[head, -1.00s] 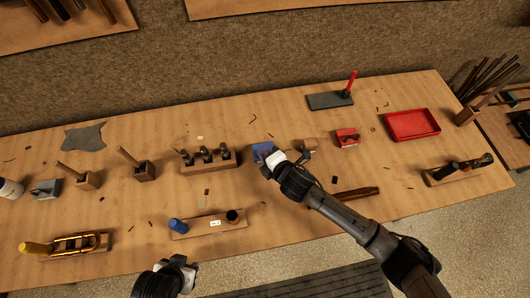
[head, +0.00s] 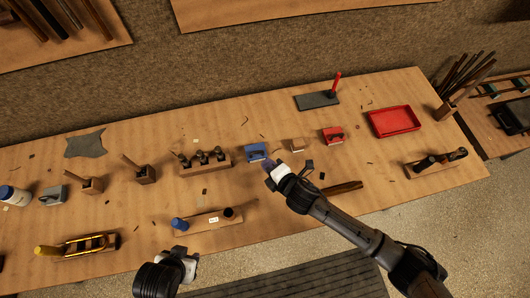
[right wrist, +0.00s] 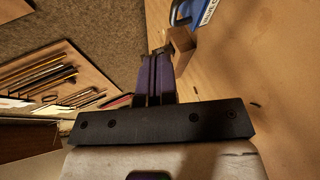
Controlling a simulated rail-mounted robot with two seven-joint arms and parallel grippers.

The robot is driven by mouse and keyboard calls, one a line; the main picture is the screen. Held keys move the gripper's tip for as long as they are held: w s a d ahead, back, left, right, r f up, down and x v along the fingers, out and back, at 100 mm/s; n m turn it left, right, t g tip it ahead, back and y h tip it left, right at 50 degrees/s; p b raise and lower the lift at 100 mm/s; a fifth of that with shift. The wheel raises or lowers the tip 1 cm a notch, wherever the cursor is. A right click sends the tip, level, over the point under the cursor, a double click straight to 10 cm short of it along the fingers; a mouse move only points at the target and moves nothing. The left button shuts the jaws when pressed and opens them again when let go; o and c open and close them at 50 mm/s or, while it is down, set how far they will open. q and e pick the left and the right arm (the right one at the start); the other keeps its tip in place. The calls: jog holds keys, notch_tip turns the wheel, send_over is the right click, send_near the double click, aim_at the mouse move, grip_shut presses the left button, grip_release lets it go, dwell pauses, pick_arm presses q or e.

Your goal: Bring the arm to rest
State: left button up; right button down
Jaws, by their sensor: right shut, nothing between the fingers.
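My right gripper (head: 268,166) is above the workbench (head: 330,225), close to a blue block (head: 257,152) and just to its lower right in the head view. In the right wrist view its purple-sided fingers (right wrist: 156,78) are together with nothing between them. A small wooden block (right wrist: 183,46) shows beside the fingertips there, with part of a blue labelled thing (right wrist: 213,15) beyond it. My left gripper (head: 185,265) is low in the head view, off the bench's front edge. Its fingers are not clear enough to tell open from shut.
A red block (head: 333,136) and a red tray (head: 394,121) lie to the right. A tool rack (head: 205,163) stands left of the blue block. A wooden holder (head: 208,221) with a blue-topped item is near the front. A dark wooden bar (head: 342,188) lies by my right arm.

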jog(key=p+v, duration=0.1)
jog(key=v, duration=0.2)
jog(key=shift+s+f+p, duration=0.15)
jog(key=shift+p, duration=0.15)
